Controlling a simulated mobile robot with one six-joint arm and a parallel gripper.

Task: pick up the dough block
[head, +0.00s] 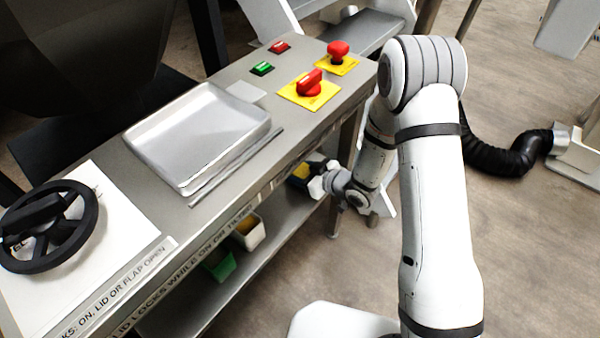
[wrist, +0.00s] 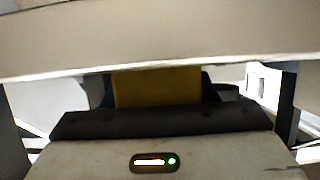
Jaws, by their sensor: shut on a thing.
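My gripper (head: 312,176) reaches in under the front edge of the steel worktop, at the lower shelf. In the head view it meets a small yellow thing, the dough block (head: 301,170), with dark blue beside it. In the wrist view the dough block (wrist: 155,88) is a mustard-yellow piece just ahead of my gripper's dark front edge, centred between the jaws. My gripper is shut on it. A pale bar across the wrist view hides the block's upper part and the fingertips. I cannot tell whether the block is clear of what it rests on.
The worktop edge (head: 262,185) overhangs closely. On the lower shelf stand a white bin (head: 252,237) with something yellow inside and a green bin (head: 222,266). A metal tray (head: 197,135), red knob (head: 310,84), red button (head: 338,50) and black handwheel (head: 88,225) are on top. Floor at right is open.

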